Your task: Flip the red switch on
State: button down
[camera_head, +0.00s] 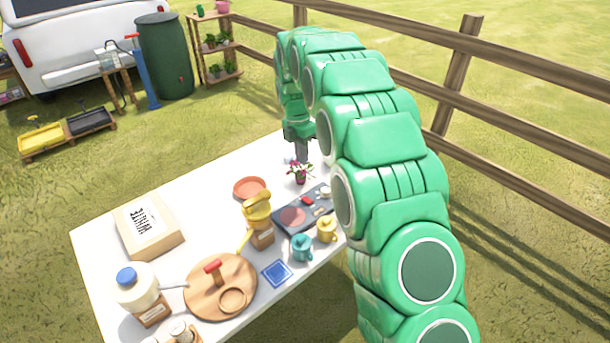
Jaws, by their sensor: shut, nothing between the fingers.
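A small red piece (308,201), which may be the red switch, sits on a dark flat board (284,226) at the right side of the white table (95,268). It is too small to tell whether it is on or off. A round pinkish disc (292,216) lies on the same board. Another red-topped piece (212,267) stands on a round wooden board (197,299). My gripper (302,160) is shut and empty, pointing down above the table's far right part, just behind a small potted flower (299,172). It is apart from both red pieces.
Teal (301,248) and yellow (326,230) cups stand by the dark board's front edge. A yellow-topped container (257,212), terracotta saucer (249,188), cardboard box (149,226) and large white jar (136,287) crowd the table. A wooden fence (465,75) runs behind my arm.

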aim_at(310, 201)
jog(key=shift+s+d, duration=0.3)
jog(key=shift+s, duration=0.05)
jog(key=shift+f, duration=0.1)
jog(key=f, duration=0.4)
jog(key=s+d+f, duration=0.1)
jog(key=f, duration=0.8)
jog(key=shift+s+d+f, duration=0.25)
jog(key=shift+f, duration=0.05)
